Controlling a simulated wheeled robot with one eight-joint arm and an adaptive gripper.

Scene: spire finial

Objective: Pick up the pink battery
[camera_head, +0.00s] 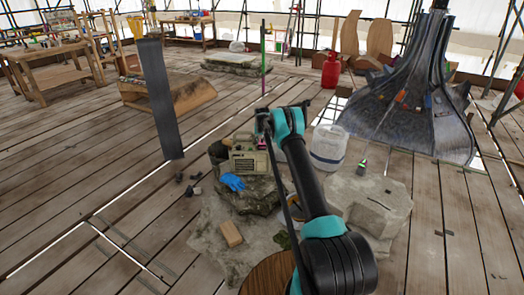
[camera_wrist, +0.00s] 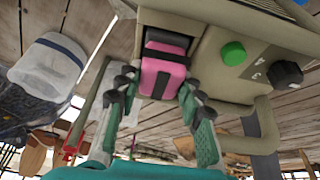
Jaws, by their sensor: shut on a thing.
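The pink battery (camera_wrist: 163,76) is in the middle of the wrist view, between the two fingers of my gripper (camera_wrist: 159,90). Its black end is at a dark opening in the beige radio (camera_wrist: 224,20); I cannot tell how far inside it sits. My gripper is shut on the battery. The radio has a green button and a black knob. In the head view the radio (camera_head: 246,161) stands on a stone block, with my gripper (camera_head: 262,139) at its right side. Only a small pink patch of the battery shows there, mostly hidden by my gripper.
A blue glove (camera_head: 232,182) lies in front of the radio, and a wooden block (camera_head: 230,233) lies on the stone closer to me. A translucent jug (camera_head: 327,150) stands to the right, near a pale stone slab (camera_head: 367,200). The plank floor at left is mostly clear.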

